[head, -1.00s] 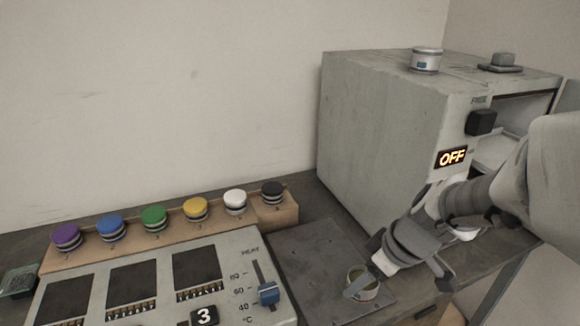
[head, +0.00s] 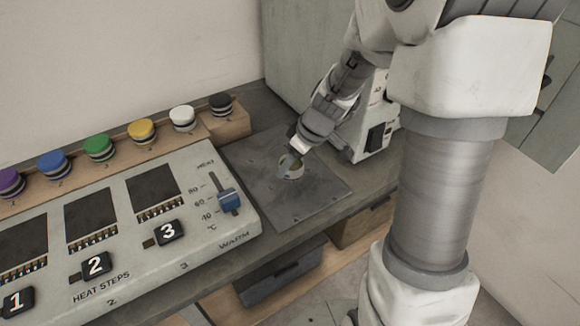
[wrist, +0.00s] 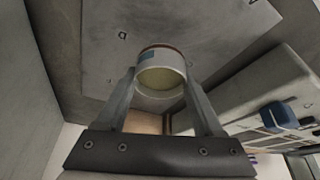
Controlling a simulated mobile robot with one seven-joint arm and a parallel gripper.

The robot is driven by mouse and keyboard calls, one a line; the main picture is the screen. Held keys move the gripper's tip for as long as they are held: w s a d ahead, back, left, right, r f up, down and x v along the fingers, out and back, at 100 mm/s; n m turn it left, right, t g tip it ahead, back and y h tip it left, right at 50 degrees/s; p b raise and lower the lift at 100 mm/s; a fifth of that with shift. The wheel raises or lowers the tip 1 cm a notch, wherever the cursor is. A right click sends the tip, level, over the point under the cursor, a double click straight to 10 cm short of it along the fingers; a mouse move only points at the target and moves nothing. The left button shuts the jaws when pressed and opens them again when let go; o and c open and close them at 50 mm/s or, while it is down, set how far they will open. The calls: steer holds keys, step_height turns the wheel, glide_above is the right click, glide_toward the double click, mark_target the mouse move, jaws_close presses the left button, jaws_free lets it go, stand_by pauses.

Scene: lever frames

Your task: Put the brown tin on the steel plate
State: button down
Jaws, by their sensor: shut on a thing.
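The tin (head: 294,168) is pale and round, with a brown rim, a bluish label patch and a yellowish inside face in the wrist view (wrist: 160,73). My gripper (head: 288,161) is shut on it, with one finger on each side in the wrist view (wrist: 160,88). The steel plate (head: 310,206) is a flat grey square with small corner holes, right of the control panel. The tin shows over the plate's middle. I cannot tell whether it touches the plate or hangs just above it.
The control panel (head: 190,220), with a blue heat slider (head: 229,200), lies left of the plate. Behind it a wooden rack (head: 232,124) holds several coloured-lid tins. The large grey cabinet (head: 305,55) stands behind the plate. The plate's front is clear up to the bench edge.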

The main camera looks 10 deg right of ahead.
mark_target(294, 167)
steer(key=shift+f, duration=1.4)
steer(key=shift+f+b, duration=0.15)
steer(key=shift+b, duration=0.3)
jaws_free()
